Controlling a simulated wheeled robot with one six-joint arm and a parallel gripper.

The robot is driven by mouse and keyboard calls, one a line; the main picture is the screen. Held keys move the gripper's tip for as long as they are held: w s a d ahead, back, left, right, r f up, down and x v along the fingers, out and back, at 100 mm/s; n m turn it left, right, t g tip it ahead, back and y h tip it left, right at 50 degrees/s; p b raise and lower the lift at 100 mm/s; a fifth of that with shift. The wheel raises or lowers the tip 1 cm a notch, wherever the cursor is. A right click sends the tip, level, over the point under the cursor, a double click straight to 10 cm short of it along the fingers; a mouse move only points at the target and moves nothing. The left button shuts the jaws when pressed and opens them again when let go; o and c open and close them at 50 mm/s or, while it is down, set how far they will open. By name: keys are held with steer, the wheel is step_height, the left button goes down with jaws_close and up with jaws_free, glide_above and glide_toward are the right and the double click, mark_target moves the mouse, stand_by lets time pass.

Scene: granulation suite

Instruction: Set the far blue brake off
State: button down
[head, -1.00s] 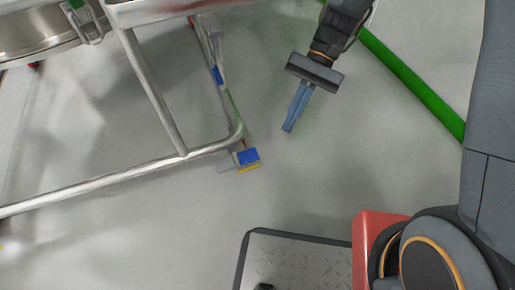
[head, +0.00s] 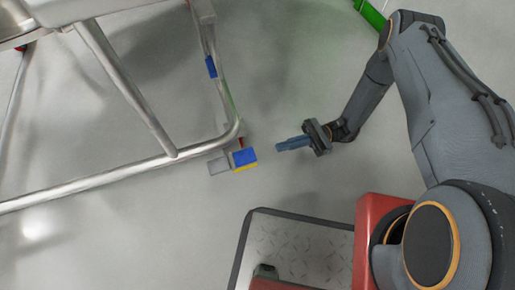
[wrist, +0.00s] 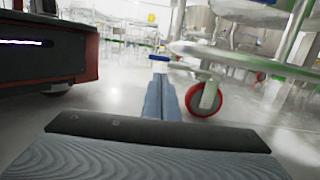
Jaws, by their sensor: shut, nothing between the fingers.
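A blue brake pedal (head: 244,157) with a yellow edge juts out at the near corner of a steel tube frame (head: 150,162). A second blue piece (head: 211,67) sits farther along the same frame, higher in the head view. My gripper (head: 280,146) is shut and empty, pointing left with its fingertips a short gap to the right of the near pedal. In the wrist view the shut fingers (wrist: 160,95) point at a small blue piece (wrist: 159,58), with a red caster wheel (wrist: 204,98) to its right. Whether either brake is on or off I cannot tell.
A green bar (head: 370,14) lies at the top right of the head view. Steel tubes (wrist: 240,62) run above the caster in the wrist view. The grey floor (head: 300,95) between the frame and my arm is clear.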

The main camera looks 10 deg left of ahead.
steer(key=shift+f+m+y, duration=0.4)
steer(key=shift+f+y, duration=0.2)
steer(key=shift+f, duration=0.15)
steer(key=shift+s+a, duration=0.15)
steer(key=shift+a, duration=0.05)
steer(key=b+x, duration=0.2)
steer(key=x, duration=0.7)
steer(key=shift+a+b, duration=0.3)
steer(key=shift+b, duration=0.05)
steer(key=shift+t, duration=0.3)
